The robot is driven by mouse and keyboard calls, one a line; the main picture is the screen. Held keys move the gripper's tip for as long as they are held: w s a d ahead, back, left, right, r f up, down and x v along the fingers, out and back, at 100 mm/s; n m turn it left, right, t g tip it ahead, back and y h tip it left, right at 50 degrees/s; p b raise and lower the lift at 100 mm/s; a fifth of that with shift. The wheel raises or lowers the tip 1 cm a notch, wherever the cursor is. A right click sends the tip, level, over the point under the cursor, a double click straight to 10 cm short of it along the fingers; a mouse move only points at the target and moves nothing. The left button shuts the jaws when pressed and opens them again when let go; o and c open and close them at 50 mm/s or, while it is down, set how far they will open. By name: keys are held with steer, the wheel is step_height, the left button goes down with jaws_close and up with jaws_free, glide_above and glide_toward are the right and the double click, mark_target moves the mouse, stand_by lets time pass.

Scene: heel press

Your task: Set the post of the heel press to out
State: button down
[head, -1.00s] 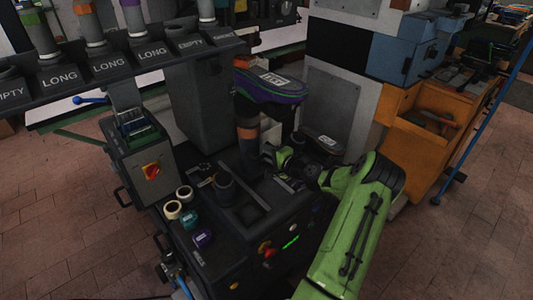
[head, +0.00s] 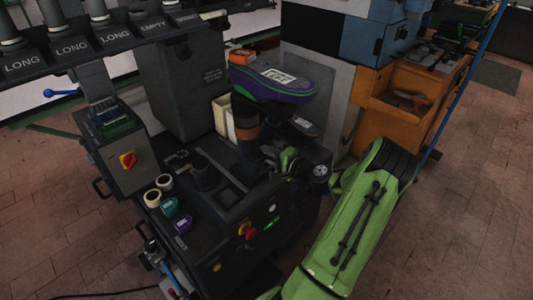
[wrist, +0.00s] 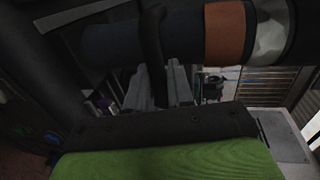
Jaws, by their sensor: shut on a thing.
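The heel press (head: 225,205) is a dark machine in the middle of the head view. Its post (head: 246,131) is a dark upright column with an orange-brown band, carrying a purple and green shoe (head: 285,82) sole up. My gripper (head: 272,157) is low at the right side of the post; its fingertips are mostly hidden in the head view. In the wrist view the post (wrist: 228,32) lies across the top with its orange band. There my gripper (wrist: 158,85) has its grey fingers closed around a dark bar (wrist: 152,45) at the post. The lower end of the post is partly hidden.
A dark cup (head: 203,176) and several tape rolls (head: 164,183) sit on the press's left side. Front buttons (head: 250,233) are below. Pale boxes (head: 223,115) stand behind the post. An orange cabinet (head: 400,110) is at right; open floor lies beyond my arm.

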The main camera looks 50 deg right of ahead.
steer(key=shift+s+f, duration=0.2)
steer(key=c, duration=1.2)
jaws_free()
steer(key=shift+s+r, duration=0.1)
steer(key=shift+r, duration=0.05)
steer(key=p+v, duration=0.2)
steer(key=v, duration=1.3)
steer(key=shift+s+a+r, duration=0.15)
steer(key=shift+s, duration=0.2)
